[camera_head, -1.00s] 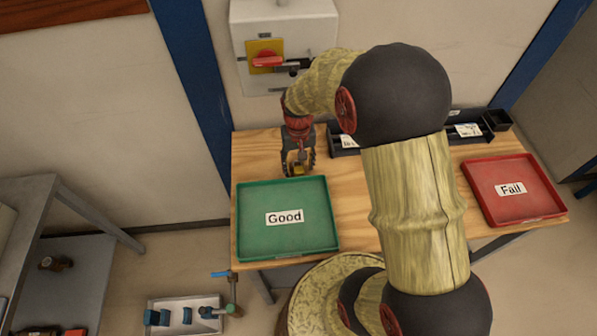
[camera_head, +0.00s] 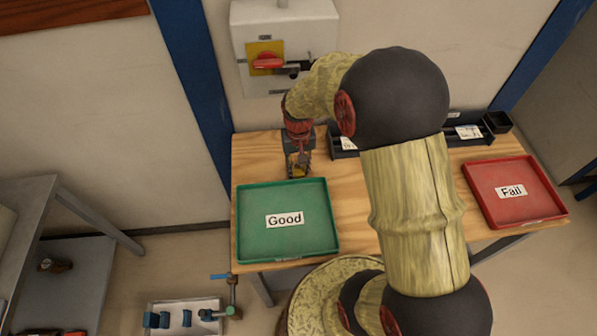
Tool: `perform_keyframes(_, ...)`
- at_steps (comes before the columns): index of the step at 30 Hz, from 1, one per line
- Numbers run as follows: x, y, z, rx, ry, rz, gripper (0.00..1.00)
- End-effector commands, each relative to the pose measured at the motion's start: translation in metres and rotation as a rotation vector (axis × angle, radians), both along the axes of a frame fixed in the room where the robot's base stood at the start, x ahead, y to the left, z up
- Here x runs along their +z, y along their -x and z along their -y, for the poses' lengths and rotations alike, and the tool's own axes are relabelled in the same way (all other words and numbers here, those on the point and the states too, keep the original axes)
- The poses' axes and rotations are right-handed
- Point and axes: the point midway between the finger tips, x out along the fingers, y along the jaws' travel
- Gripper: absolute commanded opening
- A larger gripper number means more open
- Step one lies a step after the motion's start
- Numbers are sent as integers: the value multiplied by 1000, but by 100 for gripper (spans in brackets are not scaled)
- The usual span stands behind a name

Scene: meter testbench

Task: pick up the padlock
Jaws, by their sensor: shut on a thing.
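My gripper (camera_head: 297,168) points down over the wooden workbench (camera_head: 347,188), just behind the green "Good" tray (camera_head: 287,254). It is shut on a small yellow thing, seemingly the padlock (camera_head: 295,171), which shows low between the fingers. The fingers and wrist hide much of it. I cannot tell whether it touches the bench top or hangs slightly above it.
A red "Fail" tray (camera_head: 514,208) lies at the bench's right. Dark bins (camera_head: 498,121) line the back edge. A grey switch box (camera_head: 270,20) with a red handle hangs on the wall behind my gripper. Bare bench lies between the trays, partly behind my arm.

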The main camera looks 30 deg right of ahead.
Motion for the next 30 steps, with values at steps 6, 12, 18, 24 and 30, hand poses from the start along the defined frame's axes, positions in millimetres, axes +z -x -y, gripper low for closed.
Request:
perform_keyframes(6,0,0,0,0,0,0,0)
perform_keyframes(12,2,0,0,0,0,1,0)
perform_keyframes(18,17,-1,0,0,1,3,0)
perform_keyframes(24,47,10,-4,1,1,3,0)
perform_keyframes(30,80,34,-15,1,1,5,0)
